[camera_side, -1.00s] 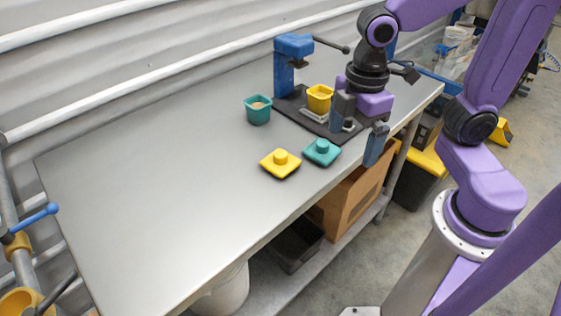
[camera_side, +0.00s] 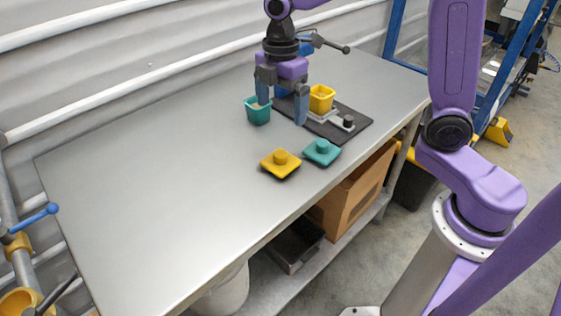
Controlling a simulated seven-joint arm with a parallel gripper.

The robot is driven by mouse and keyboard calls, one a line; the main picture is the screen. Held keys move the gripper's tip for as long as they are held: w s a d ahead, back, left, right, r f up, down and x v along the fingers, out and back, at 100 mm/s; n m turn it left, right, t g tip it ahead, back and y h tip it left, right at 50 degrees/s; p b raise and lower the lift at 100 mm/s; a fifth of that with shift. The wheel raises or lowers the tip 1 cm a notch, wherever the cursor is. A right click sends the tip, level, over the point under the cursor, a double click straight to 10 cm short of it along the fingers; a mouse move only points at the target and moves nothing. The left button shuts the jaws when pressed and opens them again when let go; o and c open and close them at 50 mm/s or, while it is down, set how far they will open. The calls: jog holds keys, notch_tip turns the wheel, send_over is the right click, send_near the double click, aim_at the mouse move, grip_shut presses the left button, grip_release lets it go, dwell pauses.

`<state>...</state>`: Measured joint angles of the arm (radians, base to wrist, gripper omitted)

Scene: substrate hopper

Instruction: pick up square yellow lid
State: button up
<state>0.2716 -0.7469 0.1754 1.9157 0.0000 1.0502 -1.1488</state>
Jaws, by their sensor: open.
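The square yellow lid (camera_side: 280,164) lies flat on the grey table, its round knob upward. My gripper (camera_side: 281,112) points down with its two fingers spread and nothing between them. In the picture it is above the lid, beyond it towards the back of the table, and does not touch it. The left finger overlaps the edge of the teal cup in the picture; I cannot tell how close they really are.
A teal square lid (camera_side: 321,152) lies close to the right of the yellow one. A teal cup (camera_side: 257,113) with tan contents stands behind. A yellow cup (camera_side: 321,98) stands on the dark base plate (camera_side: 362,122). The table's left half (camera_side: 150,190) is clear.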

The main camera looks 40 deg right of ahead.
aim_at(281, 153)
notch_tip(281, 153, down, 10)
jog(key=shift+f, duration=0.1)
jog(key=shift+w+d+f, duration=0.1)
jog(key=shift+d+f, duration=0.05)
jog(key=shift+f, duration=1.15)
jog(key=shift+w+d+f, duration=0.1)
jog(key=shift+f, duration=1.15)
jog(key=c, duration=0.9)
